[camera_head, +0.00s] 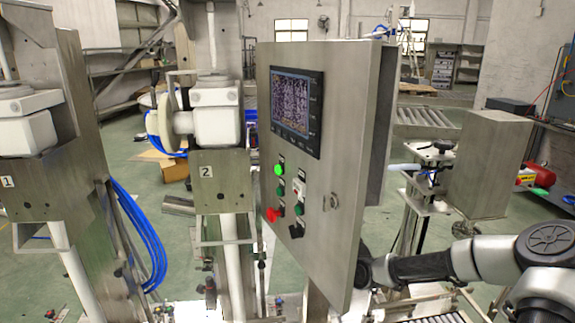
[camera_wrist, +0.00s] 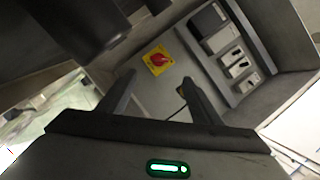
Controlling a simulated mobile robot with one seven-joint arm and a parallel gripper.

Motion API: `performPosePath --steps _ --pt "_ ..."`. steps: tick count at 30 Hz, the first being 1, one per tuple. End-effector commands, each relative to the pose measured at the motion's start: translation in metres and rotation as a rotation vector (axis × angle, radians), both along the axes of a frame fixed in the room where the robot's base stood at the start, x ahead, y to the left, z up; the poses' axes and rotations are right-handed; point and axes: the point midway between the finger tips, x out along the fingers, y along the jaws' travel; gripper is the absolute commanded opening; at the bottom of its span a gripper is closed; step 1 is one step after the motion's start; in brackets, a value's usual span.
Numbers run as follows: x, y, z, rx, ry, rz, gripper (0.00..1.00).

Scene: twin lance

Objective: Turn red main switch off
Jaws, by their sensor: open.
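The red main switch (camera_wrist: 158,60) is a red rotary knob on a square yellow plate. In the wrist view it sits on a grey panel, just beyond my fingertips. My gripper (camera_wrist: 158,78) is open, its two fingers apart with nothing between them. The switch lies roughly in line with the gap between the fingers, and I see no contact. In the head view, my arm reaches in from the right behind the steel control cabinet (camera_head: 345,150). That cabinet hides my gripper there, and the yellow-plated switch does not show.
The cabinet front carries a screen (camera_head: 296,110), a lit green button (camera_head: 279,169) and a red button (camera_head: 272,215). In the wrist view, white and grey modules (camera_wrist: 222,45) sit right of the switch. A dark overhanging part (camera_wrist: 80,20) fills the upper left.

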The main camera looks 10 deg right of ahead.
Motion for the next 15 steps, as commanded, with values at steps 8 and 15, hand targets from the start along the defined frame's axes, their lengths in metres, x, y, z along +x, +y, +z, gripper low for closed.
performPosePath --steps 8,15 --pt "0.052 0.017 0.017 -0.002 -0.001 0.002 0.59" --pt "0.1 0.032 0.031 -0.003 -0.001 0.002 0.59"
